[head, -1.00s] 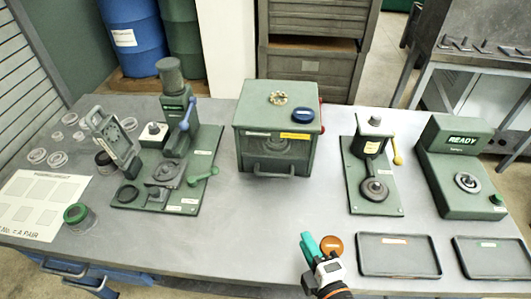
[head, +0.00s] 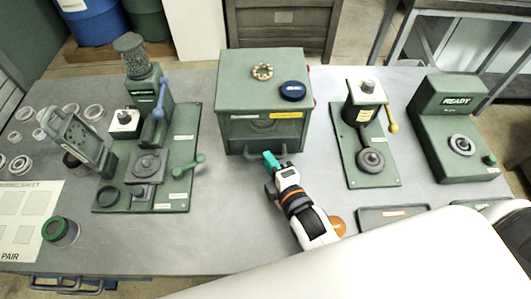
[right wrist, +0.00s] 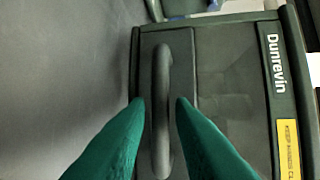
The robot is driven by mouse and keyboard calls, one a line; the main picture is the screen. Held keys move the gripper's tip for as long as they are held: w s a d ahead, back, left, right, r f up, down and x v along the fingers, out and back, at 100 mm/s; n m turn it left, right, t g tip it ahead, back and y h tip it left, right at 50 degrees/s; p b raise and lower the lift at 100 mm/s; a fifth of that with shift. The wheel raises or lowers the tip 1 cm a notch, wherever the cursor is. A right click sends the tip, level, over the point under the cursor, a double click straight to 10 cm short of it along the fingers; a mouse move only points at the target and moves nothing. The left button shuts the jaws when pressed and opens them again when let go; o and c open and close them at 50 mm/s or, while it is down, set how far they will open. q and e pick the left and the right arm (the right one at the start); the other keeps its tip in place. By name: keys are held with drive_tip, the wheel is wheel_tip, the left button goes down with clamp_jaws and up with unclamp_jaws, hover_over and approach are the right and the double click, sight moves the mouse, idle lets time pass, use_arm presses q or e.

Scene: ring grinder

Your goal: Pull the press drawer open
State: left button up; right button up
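The green press box (head: 263,90) stands at the middle of the bench. Its drawer front (head: 262,129) faces me, with a grey bar handle partly hidden behind my gripper in the head view. In the right wrist view the handle (right wrist: 161,100) runs up the picture between the two green fingertips. My right gripper (head: 272,160) is at the handle; in the wrist view the fingers (right wrist: 161,105) stand apart on either side of it, with gaps showing. The drawer front looks flush with the box. My left gripper is not in view.
A green lever press (head: 150,150) stands to the left. A stand with a yellow lever (head: 366,140) and a READY machine (head: 455,130) are to the right. My white arm part covers the lower right.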

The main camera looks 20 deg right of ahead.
drive_tip(key=shift+x, duration=0.95)
drive_tip(key=shift+w, duration=0.4)
clamp_jaws()
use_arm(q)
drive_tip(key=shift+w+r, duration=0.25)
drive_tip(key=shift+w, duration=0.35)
